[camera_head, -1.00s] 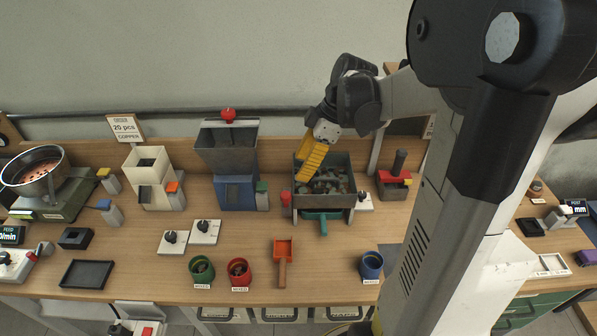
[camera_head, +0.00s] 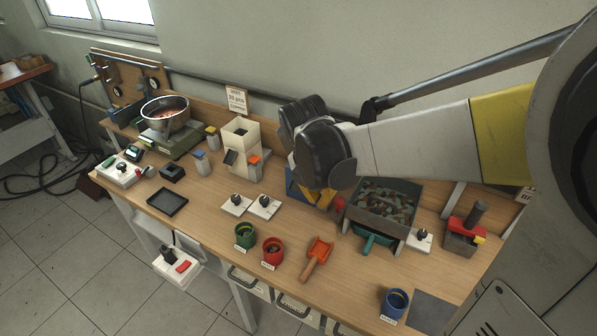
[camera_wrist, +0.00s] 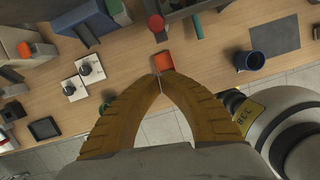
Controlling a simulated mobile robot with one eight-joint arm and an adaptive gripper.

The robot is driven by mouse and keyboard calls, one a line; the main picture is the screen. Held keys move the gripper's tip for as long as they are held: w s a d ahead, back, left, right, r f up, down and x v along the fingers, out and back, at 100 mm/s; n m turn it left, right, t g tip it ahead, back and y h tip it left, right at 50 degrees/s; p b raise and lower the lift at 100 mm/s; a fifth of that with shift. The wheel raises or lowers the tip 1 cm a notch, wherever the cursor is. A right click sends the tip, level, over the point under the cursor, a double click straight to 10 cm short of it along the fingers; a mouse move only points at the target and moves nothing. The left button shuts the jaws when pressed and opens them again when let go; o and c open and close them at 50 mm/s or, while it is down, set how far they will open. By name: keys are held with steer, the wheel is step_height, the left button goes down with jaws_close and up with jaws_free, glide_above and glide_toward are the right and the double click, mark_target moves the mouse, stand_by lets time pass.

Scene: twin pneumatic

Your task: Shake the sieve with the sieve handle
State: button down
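The sieve (camera_head: 416,208) is a dark green-grey box holding mixed brown and greenish pieces, at the back right of the bench. A red knob (camera_head: 338,203) stands at its left side, and a teal handle-like part (camera_head: 378,242) sticks out at its front. I cannot tell which of these is the sieve handle. In the wrist view the red knob (camera_wrist: 155,23) and teal part (camera_wrist: 197,26) lie beyond my fingers, apart from them. My gripper (camera_wrist: 160,77) has its yellow fingertips together with nothing between them.
An orange scoop (camera_head: 318,248), green cup (camera_head: 244,236), red cup (camera_head: 272,252) and blue cup (camera_head: 395,304) stand along the front. My wrist largely hides the blue hopper machine (camera_head: 293,187). White knob boxes (camera_head: 236,206) sit left. Bare wood lies around the scoop.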

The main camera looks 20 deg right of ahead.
steer(key=w+d+f+b, duration=0.3)
steer(key=d+f, duration=0.2)
steer(key=f, duration=0.3)
steer(key=shift+d+f+b, duration=0.15)
steer(key=shift+f+b, duration=0.15)
steer(key=shift+f, duration=0.05)
steer(key=shift+w, duration=0.1)
steer(key=w+d, duration=0.4)
steer(key=d, duration=0.1)
steer(key=shift+s, duration=0.1)
